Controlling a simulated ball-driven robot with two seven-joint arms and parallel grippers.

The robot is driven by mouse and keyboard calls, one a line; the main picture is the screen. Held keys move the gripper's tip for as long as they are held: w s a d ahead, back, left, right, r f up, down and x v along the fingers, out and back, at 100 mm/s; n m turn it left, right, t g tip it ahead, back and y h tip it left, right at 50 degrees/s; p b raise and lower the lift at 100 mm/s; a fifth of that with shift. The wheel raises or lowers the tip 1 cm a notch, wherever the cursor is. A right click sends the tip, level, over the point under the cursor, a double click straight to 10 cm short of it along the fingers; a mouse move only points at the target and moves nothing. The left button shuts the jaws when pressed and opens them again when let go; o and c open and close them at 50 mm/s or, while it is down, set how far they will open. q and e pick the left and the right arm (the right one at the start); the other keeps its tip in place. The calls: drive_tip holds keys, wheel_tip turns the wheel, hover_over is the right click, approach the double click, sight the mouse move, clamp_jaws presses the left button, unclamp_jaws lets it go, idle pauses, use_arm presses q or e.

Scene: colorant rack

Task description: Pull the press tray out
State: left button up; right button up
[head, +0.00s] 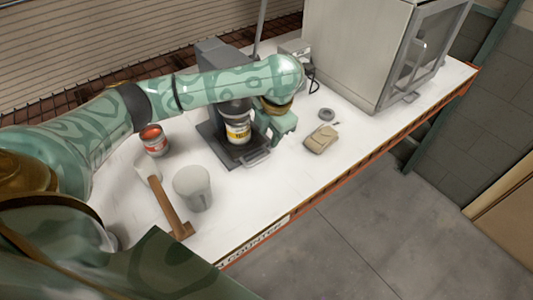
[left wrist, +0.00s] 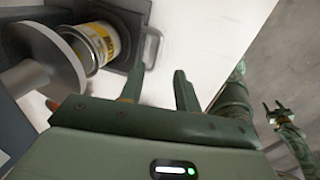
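The press (head: 213,62) is a dark grey machine on the white counter, mostly behind my left arm in the head view. Its dark press tray (head: 223,152) holds a can with a yellow and white label (head: 238,131). The tray's handle (head: 257,159) is at its front edge and also shows in the left wrist view (left wrist: 153,47). My left gripper (head: 274,138) is just right of the tray, above the counter. In the left wrist view its fingers (left wrist: 158,82) are apart and empty, near the handle but not around it. My right gripper (left wrist: 274,107) appears open and empty, away from the counter.
A red can (head: 154,141), a grey cup (head: 192,188) and a wooden-handled mallet (head: 172,205) stand or lie left of the tray. A tan object (head: 320,138) and a small grey disc (head: 326,114) lie to its right. A large cabinet (head: 355,45) stands at the back right.

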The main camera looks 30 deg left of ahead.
sight(265, 156)
use_arm(q)
drive_tip(key=f+b, duration=0.1)
drive_tip(key=f, duration=0.1)
drive_tip(key=a+f, duration=0.1)
drive_tip(key=f, duration=0.2)
drive_tip(key=f+b, duration=0.1)
drive_tip(key=f, duration=0.2)
drive_tip(key=shift+w+a+b, duration=0.25)
drive_tip(key=shift+w+b, duration=0.1)
drive_tip(key=shift+a+f, duration=0.15)
drive_tip(key=shift+f, duration=0.6)
use_arm(e)
drive_tip(key=f, duration=0.2)
drive_tip(key=w+a+f, duration=0.1)
drive_tip(key=f, duration=0.1)
drive_tip(key=shift+a, duration=0.1)
use_arm(q)
clamp_jaws()
use_arm(e)
drive_tip(key=shift+s+d, duration=0.15)
drive_tip(key=shift+d, duration=0.1)
